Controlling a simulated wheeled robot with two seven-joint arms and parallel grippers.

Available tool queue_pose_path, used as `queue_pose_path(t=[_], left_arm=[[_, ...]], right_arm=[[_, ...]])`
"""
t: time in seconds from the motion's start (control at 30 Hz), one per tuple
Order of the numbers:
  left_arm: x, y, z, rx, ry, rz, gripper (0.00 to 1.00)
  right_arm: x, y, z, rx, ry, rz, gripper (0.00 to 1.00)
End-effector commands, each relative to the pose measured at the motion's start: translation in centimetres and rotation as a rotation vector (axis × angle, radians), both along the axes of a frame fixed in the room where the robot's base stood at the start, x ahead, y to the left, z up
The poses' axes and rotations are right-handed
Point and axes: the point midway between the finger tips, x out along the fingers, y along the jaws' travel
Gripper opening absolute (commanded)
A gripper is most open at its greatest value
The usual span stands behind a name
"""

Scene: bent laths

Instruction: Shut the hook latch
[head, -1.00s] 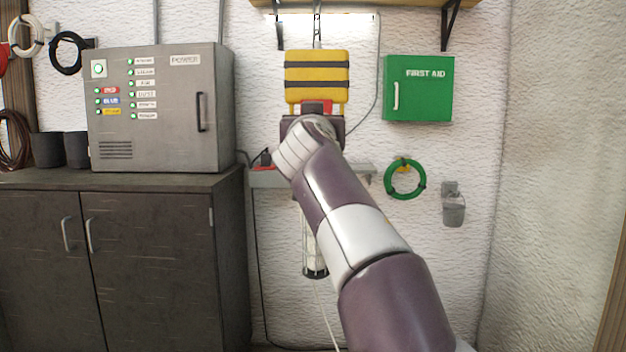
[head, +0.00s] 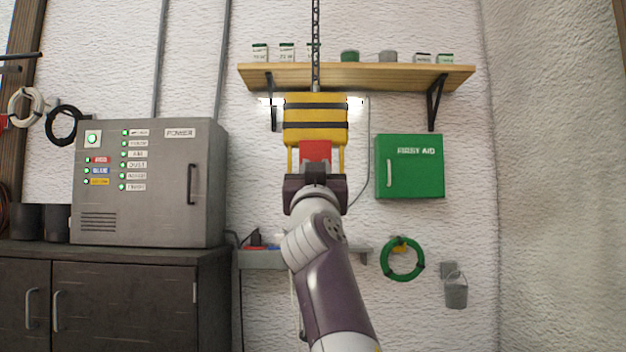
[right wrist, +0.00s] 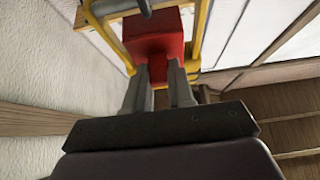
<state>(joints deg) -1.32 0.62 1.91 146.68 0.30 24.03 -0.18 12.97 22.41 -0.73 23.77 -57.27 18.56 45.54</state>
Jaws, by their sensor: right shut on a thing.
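A yellow hook block (head: 316,112) with black bands hangs on a chain (head: 316,45) in the head view. Below its body, a red piece (head: 316,151) sits between two thin yellow side bars. My right gripper (head: 316,172) reaches up from below, directly under the block. In the right wrist view, the two fingers of my right gripper (right wrist: 159,90) are shut on the red piece (right wrist: 153,38), with a yellow bar (right wrist: 201,30) beside it. My gripper hides the lower part of the hook block in the head view. My left gripper is out of view.
A wooden shelf (head: 355,76) with cans runs behind the block. A green first aid box (head: 409,166) hangs to the right, above a green coil (head: 402,259). A grey power cabinet (head: 150,183) stands left.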

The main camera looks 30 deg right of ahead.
Motion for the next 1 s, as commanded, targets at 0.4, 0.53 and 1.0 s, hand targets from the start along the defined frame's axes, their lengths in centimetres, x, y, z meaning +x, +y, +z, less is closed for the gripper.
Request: queue_pose_path(t=[0.4,0.53,1.0], left_arm=[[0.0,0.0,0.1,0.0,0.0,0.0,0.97],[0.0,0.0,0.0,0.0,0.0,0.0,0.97],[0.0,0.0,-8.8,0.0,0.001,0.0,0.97]], right_arm=[[0.0,0.0,0.0,0.0,0.0,0.001,0.49],[0.0,0.0,0.0,0.0,0.0,0.001,0.49],[-5.9,3.6,-5.7,-0.002,-0.003,0.004,0.49]])
